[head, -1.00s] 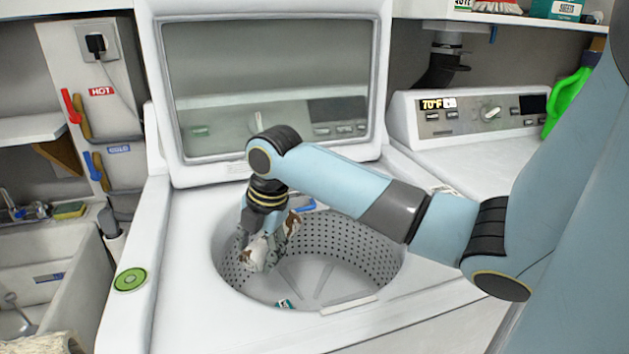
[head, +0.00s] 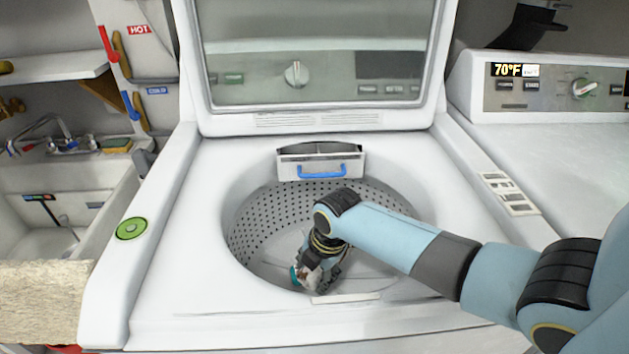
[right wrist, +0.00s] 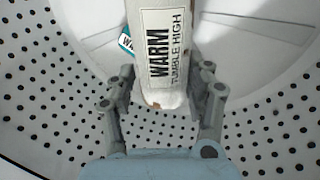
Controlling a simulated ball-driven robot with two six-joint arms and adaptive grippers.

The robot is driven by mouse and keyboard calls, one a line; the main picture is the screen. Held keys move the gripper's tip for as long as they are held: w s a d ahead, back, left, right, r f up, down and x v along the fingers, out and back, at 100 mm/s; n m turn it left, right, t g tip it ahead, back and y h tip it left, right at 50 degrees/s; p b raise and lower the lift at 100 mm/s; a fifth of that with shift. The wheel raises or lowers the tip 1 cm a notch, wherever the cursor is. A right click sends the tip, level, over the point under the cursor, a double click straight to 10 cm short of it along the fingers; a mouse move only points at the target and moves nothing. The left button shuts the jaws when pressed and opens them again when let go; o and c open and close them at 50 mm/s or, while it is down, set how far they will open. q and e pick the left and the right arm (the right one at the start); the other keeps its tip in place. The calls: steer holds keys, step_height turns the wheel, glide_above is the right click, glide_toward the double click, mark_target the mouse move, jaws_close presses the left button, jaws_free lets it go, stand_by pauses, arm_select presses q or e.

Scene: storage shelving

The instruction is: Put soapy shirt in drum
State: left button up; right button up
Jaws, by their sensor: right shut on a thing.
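My right gripper (head: 318,272) is down inside the washer drum (head: 262,222), low near its front side. It is shut on a white bundle with brown patches, the shirt (right wrist: 155,45), which carries a label reading WARM TUMBLE HIGH. The bundle's lower end shows between the fingers in the right wrist view, where my gripper (right wrist: 160,98) also shows. In the head view the shirt is partly hidden by the gripper. I cannot tell whether it is soapy. A teal-labelled thing (right wrist: 125,42) lies on the drum floor beside the bundle, partly hidden. My left gripper is not in view.
The washer lid (head: 320,65) stands open behind the drum. A tray with a blue handle (head: 322,171) sits at the drum's back rim. A green round button (head: 131,228) is on the left deck. A sink (head: 75,205) stands left, another machine (head: 545,165) right.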

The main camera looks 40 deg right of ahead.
steer(key=shift+f, duration=0.85)
steer(key=shift+f+b, duration=0.4)
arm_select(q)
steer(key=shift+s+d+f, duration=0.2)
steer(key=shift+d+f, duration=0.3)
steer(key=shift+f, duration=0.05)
arm_select(e)
steer(key=o, duration=1.2)
steer(key=shift+o, duration=0.2)
arm_select(q)
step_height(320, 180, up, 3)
steer(key=p, duration=0.3)
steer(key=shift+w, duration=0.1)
arm_select(e)
steer(key=v, duration=1.3)
steer(key=shift+w+r, duration=0.1)
steer(key=shift+r, duration=0.05)
